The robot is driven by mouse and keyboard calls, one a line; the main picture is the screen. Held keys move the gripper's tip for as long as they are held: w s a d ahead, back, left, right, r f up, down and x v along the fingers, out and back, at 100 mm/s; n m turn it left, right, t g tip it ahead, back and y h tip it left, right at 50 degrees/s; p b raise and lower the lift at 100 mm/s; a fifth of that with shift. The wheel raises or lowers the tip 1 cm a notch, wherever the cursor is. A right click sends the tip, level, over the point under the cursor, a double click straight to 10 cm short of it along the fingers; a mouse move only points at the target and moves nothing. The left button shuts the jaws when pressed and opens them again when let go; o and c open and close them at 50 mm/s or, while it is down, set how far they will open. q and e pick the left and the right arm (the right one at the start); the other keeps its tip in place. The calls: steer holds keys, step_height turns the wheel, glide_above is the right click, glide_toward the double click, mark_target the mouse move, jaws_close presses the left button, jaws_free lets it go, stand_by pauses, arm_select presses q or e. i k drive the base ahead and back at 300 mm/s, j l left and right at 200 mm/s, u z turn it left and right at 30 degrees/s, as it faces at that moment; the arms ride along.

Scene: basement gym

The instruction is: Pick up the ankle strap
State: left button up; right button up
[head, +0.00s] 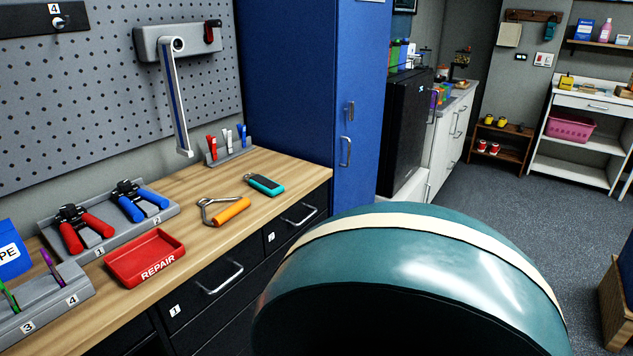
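I see no thing that I can clearly identify as the ankle strap. A small flat teal and dark item (264,184) lies on the wooden workbench top (185,190), near its front edge; it is too small to tell if it is the strap. Left of it lies a handle with an orange grip (230,210) and a metal loop. Neither of my grippers shows in the head view.
A large teal rounded form (430,250) hides the lower middle. A blue cabinet (300,70) borders the bench; grey floor (530,205) shows at right.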

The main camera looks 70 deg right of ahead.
mark_target(271, 188)
steer(key=z, duration=1.95)
steer(key=i+u, duration=0.1)
steer(key=u, duration=1.2)
steer(key=i+l, duration=0.2)
steer(key=l, duration=0.15)
steer(key=i+l, duration=0.15)
steer(key=l, duration=0.2)
steer(key=i+l, duration=0.2)
steer(key=k+l, duration=0.05)
steer(key=l, duration=0.05)
